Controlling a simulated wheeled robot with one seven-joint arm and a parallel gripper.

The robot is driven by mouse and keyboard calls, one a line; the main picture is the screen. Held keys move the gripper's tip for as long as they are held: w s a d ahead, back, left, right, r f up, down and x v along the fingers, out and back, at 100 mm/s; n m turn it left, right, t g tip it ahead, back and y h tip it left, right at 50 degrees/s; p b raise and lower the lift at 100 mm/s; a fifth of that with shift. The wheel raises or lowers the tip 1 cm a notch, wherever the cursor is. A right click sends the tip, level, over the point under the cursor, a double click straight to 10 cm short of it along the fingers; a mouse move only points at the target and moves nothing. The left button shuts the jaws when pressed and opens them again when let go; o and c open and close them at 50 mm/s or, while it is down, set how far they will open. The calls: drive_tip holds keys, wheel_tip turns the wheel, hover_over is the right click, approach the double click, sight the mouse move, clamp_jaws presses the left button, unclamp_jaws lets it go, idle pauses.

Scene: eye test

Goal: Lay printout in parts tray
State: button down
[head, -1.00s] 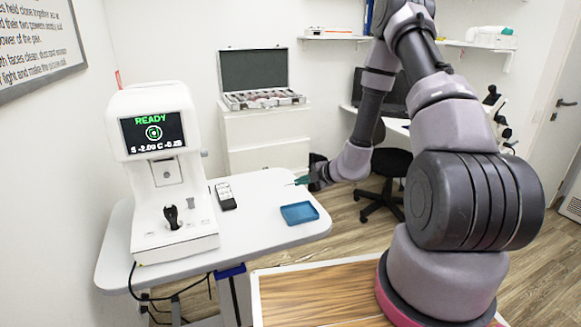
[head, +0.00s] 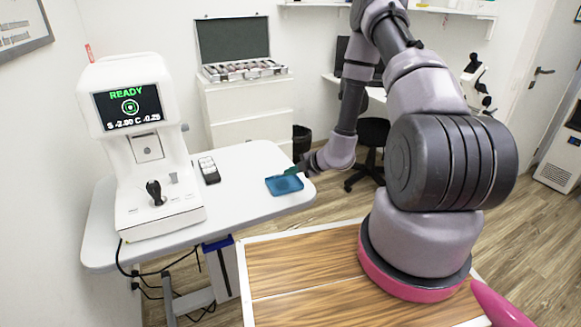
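The parts tray (head: 272,188) is a shallow blue tray near the right end of the white table. My gripper (head: 291,170), with greenish fingers, reaches in from the right. Its tips are at the tray's back edge in the picture, low over it. A darker patch shows inside the tray; I cannot tell whether it is a shadow. The fingers are too small to show whether they are open or shut. I cannot make out the printout, either in the gripper or in the tray. The white eye-test machine (head: 150,185) stands on the left, its screen reading READY.
A dark handheld device with pale buttons (head: 209,170) lies on the white table (head: 240,165), left of the tray. An open lens case (head: 243,70) sits on a white cabinet behind. A black chair (head: 371,132) stands beyond my arm. The table's front middle is clear.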

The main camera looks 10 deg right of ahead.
drive_tip(key=shift+f, duration=0.35)
drive_tip(key=c, duration=1)
unclamp_jaws()
drive_tip(key=shift+c, duration=0.2)
drive_tip(key=v, duration=1)
drive_tip(key=shift+s+d+r, duration=0.2)
drive_tip(key=shift+s+r, duration=0.05)
drive_tip(key=shift+s, duration=0.05)
